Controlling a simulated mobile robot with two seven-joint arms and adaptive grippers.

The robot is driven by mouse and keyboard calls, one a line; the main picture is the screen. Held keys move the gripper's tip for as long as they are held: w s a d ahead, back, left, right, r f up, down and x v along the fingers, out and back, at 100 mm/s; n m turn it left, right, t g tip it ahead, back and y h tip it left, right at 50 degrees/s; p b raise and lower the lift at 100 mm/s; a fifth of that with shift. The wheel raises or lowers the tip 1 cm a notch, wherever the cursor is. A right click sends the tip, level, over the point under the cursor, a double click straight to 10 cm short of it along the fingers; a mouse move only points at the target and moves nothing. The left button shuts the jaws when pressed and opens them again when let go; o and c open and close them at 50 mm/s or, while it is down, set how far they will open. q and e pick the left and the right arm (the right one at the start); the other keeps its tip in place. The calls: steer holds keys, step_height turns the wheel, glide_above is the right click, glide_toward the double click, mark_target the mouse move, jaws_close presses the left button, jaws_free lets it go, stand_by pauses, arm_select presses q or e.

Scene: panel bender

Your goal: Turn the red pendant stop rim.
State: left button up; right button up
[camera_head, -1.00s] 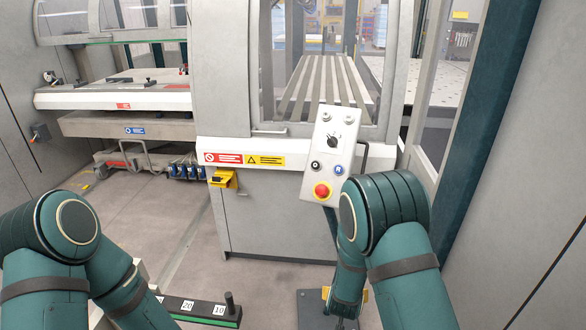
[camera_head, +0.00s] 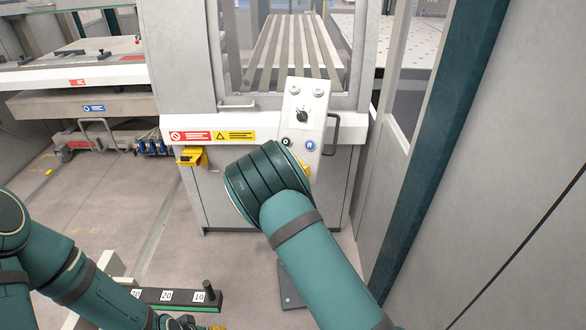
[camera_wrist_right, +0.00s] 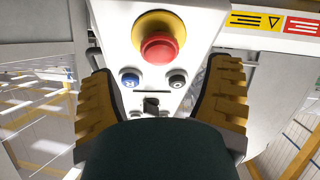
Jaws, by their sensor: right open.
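The pendant (camera_head: 305,112) is a pale panel with a dark selector and small buttons. It also shows in the right wrist view (camera_wrist_right: 195,22), inverted. There the red stop rim (camera_wrist_right: 159,46) stands on a yellow collar (camera_wrist_right: 150,22). In the head view my right arm hides the red rim; only a bit of yellow shows beside the arm. My right gripper (camera_wrist_right: 163,70) is open and empty, its two yellow-padded fingers apart on either side of the panel, with the rim beyond and between them. My left gripper (camera_head: 182,322) is only partly in view at the bottom edge, its jaws unclear.
The pendant stands before the grey machine cabinet (camera_head: 225,190), beside a dark handle (camera_head: 334,132). A yellow switch box (camera_head: 191,156) sits on the cabinet front. A low numbered bar (camera_head: 180,297) lies at bottom left. Grey panels close off the right side.

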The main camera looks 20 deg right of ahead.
steer(key=shift+x, duration=2.9)
steer(key=c, duration=1.2)
